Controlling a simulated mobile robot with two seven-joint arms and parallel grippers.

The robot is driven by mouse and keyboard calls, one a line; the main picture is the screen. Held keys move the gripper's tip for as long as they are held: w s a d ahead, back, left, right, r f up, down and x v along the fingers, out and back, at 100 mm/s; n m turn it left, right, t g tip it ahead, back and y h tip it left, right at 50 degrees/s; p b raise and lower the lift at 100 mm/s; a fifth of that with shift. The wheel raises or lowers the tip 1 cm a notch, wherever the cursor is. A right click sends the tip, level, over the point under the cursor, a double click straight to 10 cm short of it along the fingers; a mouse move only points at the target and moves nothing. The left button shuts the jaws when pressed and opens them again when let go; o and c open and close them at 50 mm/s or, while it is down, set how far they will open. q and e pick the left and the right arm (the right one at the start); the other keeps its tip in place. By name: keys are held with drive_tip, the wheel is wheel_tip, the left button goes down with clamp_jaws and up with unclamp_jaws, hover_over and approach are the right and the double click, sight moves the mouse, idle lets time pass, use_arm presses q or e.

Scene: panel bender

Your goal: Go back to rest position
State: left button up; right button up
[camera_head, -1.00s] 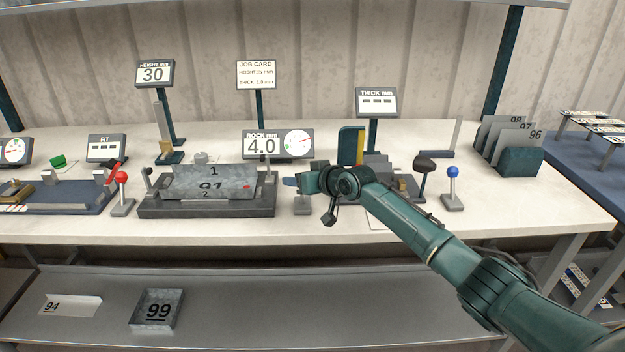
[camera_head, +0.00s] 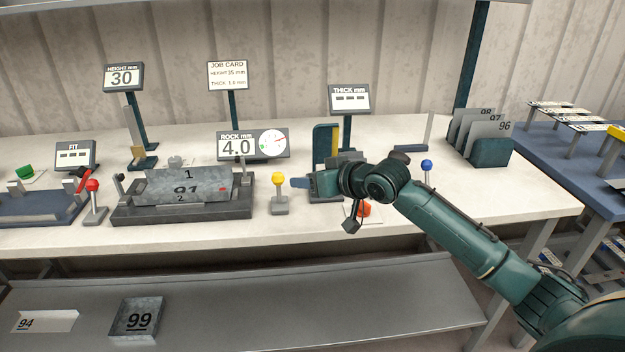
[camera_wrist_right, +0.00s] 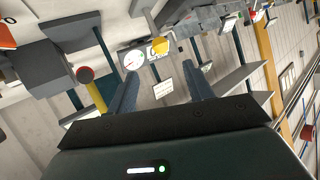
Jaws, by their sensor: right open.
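My right gripper (camera_head: 300,183) reaches in from the right in the head view, in front of the bench, its tip pointing left near the yellow-knobbed lever (camera_head: 279,186). In the right wrist view its two blue-grey fingers (camera_wrist_right: 162,92) stand apart with nothing between them. The grey panel marked 91 (camera_head: 190,187) sits in the dark fixture to the left, apart from the gripper. My left gripper is not in view.
The bench (camera_head: 330,232) holds a blue-knobbed lever (camera_head: 427,167), a red-knobbed lever (camera_head: 93,193), a red button (camera_head: 364,209) and a rack of numbered plates (camera_head: 490,150). A lower shelf (camera_head: 260,305) carries part 99 (camera_head: 137,318). A blue table (camera_head: 570,165) stands at right.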

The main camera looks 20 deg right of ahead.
idle(0.4)
drive_tip(key=s+a+f, duration=0.3)
drive_tip(key=f, duration=0.3)
drive_tip(key=s+a+f, duration=0.3)
drive_tip(key=s+f, duration=0.1)
drive_tip(key=f, duration=0.1)
drive_tip(key=s+a+f, duration=0.1)
drive_tip(key=s+f, duration=0.3)
drive_tip(key=s, duration=0.4)
drive_tip(key=s+a+f+g+h, duration=0.1)
drive_tip(key=s+f, duration=0.4)
drive_tip(key=s, duration=0.3)
drive_tip(key=s+a+f+h, duration=0.1)
drive_tip(key=s+f, duration=0.4)
drive_tip(key=s, duration=0.3)
drive_tip(key=shift+a+n+p, duration=0.3)
drive_tip(key=shift+n, duration=0.1)
